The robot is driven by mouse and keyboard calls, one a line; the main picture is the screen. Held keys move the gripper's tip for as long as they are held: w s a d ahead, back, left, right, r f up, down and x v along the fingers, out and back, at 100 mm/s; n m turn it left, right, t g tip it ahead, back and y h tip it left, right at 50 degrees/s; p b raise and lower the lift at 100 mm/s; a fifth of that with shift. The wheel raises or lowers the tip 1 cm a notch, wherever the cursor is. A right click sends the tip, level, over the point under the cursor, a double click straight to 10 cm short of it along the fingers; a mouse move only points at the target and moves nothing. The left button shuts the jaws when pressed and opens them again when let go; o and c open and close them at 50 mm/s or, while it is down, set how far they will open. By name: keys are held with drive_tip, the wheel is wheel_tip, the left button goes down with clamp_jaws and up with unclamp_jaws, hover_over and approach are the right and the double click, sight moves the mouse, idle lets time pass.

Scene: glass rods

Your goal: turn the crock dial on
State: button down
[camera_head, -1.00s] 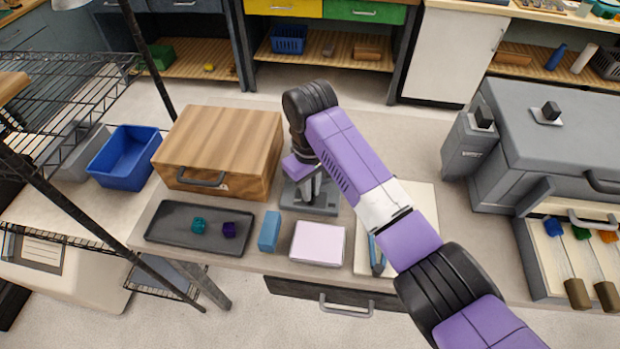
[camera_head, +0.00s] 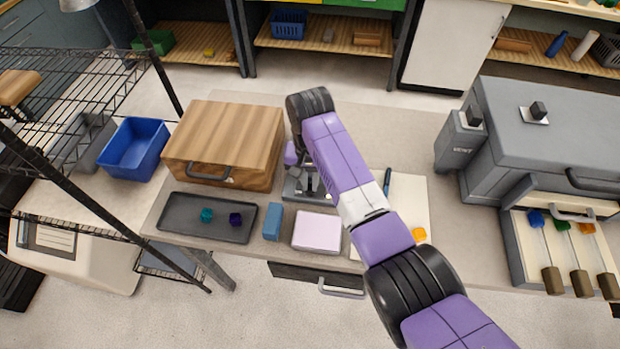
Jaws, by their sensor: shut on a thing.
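A black knob (camera_head: 538,110) on a pale plate sits on top of the big grey unit at the right. Another black knob (camera_head: 473,115) sits on the smaller box marked VENT. I cannot tell which of these parts is the crock dial.
A wooden box (camera_head: 225,130), dark tray (camera_head: 170,225) with two small cubes, blue block (camera_head: 272,222) and pale pink pad (camera_head: 317,241) are left of my arm. A cream board (camera_head: 410,205) lies under it. Rods with coloured ends are at the right.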

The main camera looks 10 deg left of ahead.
sight(310, 186)
drive_tip(key=shift+m, duration=0.4)
drive_tip(key=shift+r, duration=0.1)
drive_tip(key=c, duration=1.5)
unclamp_jaws()
wheel_tip(310, 186, up, 8)
drive_tip(key=shift+f+b, duration=0.15)
drive_tip(key=shift+b, duration=0.4)
drive_tip(key=shift+s, duration=0.1)
